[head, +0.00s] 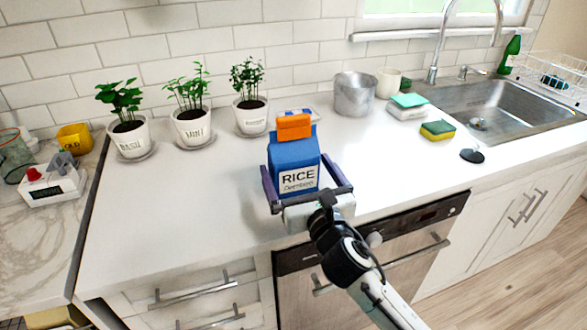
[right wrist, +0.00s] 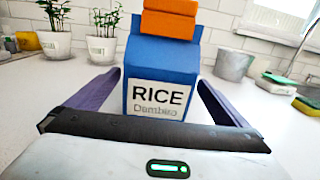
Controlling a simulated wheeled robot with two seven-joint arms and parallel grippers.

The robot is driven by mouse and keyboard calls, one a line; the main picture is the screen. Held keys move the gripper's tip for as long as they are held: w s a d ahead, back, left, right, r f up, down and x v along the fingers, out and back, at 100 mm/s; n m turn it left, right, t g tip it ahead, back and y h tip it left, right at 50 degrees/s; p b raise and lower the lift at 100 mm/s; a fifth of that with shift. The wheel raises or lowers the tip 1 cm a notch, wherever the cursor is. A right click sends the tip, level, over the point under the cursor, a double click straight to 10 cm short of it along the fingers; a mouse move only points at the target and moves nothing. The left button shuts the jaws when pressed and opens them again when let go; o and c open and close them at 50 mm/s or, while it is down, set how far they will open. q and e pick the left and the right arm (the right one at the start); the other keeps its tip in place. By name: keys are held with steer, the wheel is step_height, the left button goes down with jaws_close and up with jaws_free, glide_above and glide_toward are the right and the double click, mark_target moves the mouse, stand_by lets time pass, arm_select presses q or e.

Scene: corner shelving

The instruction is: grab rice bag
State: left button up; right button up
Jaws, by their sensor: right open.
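The rice bag (head: 293,162) is a blue carton-like pack with a white "RICE" label and an orange top. It stands upright on the white counter near its front edge. My right gripper (head: 305,180) is open, with one purple finger on each side of the bag. In the right wrist view the bag (right wrist: 160,75) stands ahead of the palm, between the spread fingers of the gripper (right wrist: 160,95). A gap shows between the palm and the bag. The bag's back is hidden. My left gripper is not in view.
Several potted herbs, one labelled basil (head: 130,138), stand along the back left. A metal pot (head: 354,96) and a yellow-green sponge (head: 437,131) are to the right, near the sink (head: 500,105). The counter (head: 200,205) left of the bag is clear.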

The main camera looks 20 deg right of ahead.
steer(key=shift+w, duration=1.45)
steer(key=c, duration=1.6)
steer(key=shift+r, duration=0.25)
steer(key=shift+c, duration=0.2)
